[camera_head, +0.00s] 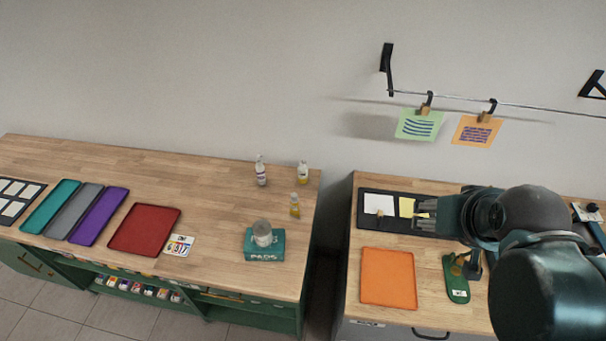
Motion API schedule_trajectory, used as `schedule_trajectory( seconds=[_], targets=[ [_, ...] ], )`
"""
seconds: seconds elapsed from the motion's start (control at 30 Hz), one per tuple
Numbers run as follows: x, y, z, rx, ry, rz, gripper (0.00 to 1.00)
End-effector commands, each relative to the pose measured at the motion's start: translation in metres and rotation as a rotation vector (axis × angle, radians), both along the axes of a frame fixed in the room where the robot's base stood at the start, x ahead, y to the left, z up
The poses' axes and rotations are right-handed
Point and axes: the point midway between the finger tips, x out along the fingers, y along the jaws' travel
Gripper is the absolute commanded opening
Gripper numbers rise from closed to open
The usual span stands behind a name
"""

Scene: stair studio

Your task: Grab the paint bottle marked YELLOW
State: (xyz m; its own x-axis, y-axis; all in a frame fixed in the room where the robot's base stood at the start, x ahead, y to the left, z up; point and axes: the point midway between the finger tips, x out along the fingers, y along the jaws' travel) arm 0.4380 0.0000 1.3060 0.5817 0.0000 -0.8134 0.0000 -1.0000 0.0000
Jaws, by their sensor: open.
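My gripper (424,213) is open above the right counter, apart from all the bottles.
A teal box (264,248) with a grey round object (262,231) stands in front of the bottles. A red tray (144,230) lies to the left. A gap separates the counters. An orange tray (388,279) and black tray (369,226) lie on the right counter.

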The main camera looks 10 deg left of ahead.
Motion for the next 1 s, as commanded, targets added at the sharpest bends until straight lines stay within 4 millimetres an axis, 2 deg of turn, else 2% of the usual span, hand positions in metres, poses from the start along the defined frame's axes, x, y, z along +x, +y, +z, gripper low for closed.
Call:
schedule_trajectory(
  seconds=[0.17,0.27,0.8,0.9,1.0],
  targets=[
    [0.000,0.000,0.005,0.000,0.000,0.000,0.46],
    [0.000,0.000,0.014,0.000,0.000,0.000,0.46],
    [0.000,0.000,0.101,0.000,0.000,0.000,0.46],
    [0.002,0.001,0.113,0.001,0.002,-0.001,0.46],
    [0.009,0.003,0.117,0.006,0.009,-0.007,0.46]
  ],
)
